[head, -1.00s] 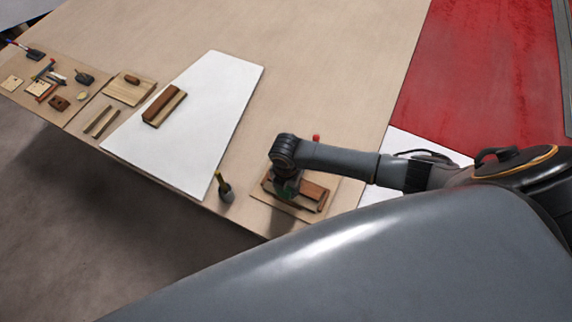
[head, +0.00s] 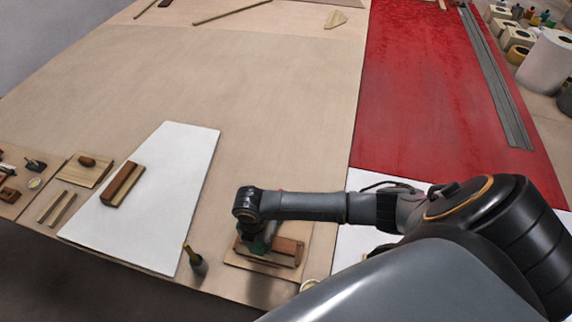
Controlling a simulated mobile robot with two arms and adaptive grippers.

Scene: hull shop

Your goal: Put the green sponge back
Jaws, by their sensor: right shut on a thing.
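My right gripper (head: 256,246) points down over a pale wooden board (head: 240,264) near the table's front edge. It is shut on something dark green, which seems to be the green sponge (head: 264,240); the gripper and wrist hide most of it. A brown wooden block (head: 289,247) lies on the same board just right of the gripper. I cannot tell whether the sponge touches the board or the block. My left gripper is not in view.
A white sheet (head: 165,200) lies left of the gripper, with a brown block (head: 122,185) on it. A dark bottle-like thing (head: 195,262) stands between sheet and board. Small tools lie at far left. The tan table (head: 250,90) behind is mostly clear; a red surface (head: 430,90) lies right.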

